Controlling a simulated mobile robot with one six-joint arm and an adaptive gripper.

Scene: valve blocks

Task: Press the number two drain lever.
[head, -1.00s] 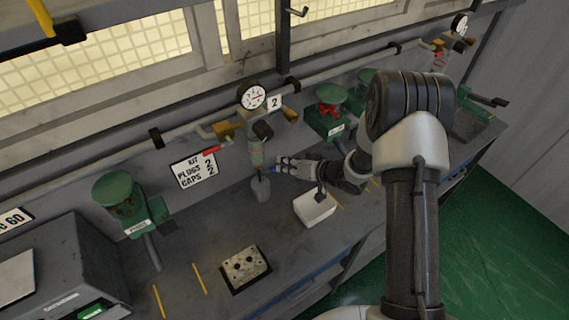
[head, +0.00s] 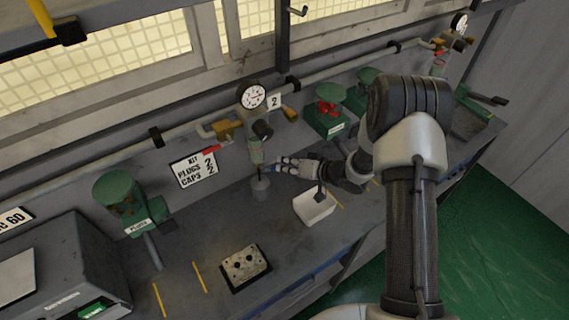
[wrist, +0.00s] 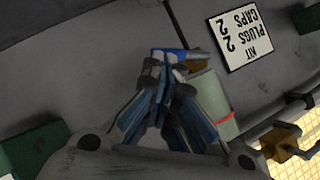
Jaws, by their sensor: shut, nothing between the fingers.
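The number two unit hangs from the wall pipe, with a round gauge (head: 252,96), a "2" tag (head: 275,102) and a pale green bowl (head: 256,151). The bowl also shows in the wrist view (wrist: 208,98), with a red band. A small brass-coloured piece (wrist: 197,66) is at its drain end; I cannot clearly make out the lever. My gripper (head: 275,165) is shut and empty, its tips close beside the bowl's lower end. In the wrist view its blue fingertips (wrist: 172,54) lie near the brass piece; contact is unclear.
A white bin (head: 314,208) sits under my wrist. The kit sign (head: 195,169) is to the left. Green units stand on both sides, one (head: 130,205) at left. A plate with holes (head: 244,267) lies on the front of the bench (head: 205,235); bare bench surrounds it.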

